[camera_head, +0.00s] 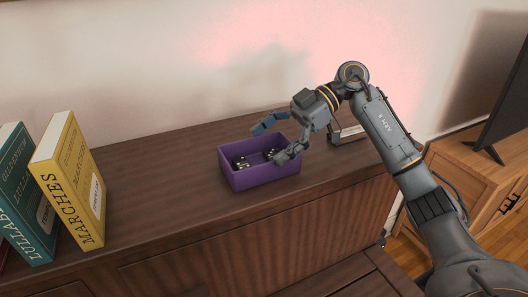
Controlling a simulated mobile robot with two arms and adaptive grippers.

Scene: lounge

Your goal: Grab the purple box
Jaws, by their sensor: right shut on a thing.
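A purple open-topped box (255,177) stands on the dark wooden cabinet top (170,165). Several small dark dice-like things (241,162) lie inside it. My right gripper (272,143) reaches in from the right, with one finger at the box's back rim and the other over its right front side. It is shut on the box's right part, which the near finger partly hides. My left gripper is out of view.
A yellow book (72,180) and a teal book (24,200) stand at the left of the cabinet. A small framed thing (350,134) stands behind my right wrist. A lighter wooden cabinet with a dark screen (507,95) is at the right. The top between books and box is clear.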

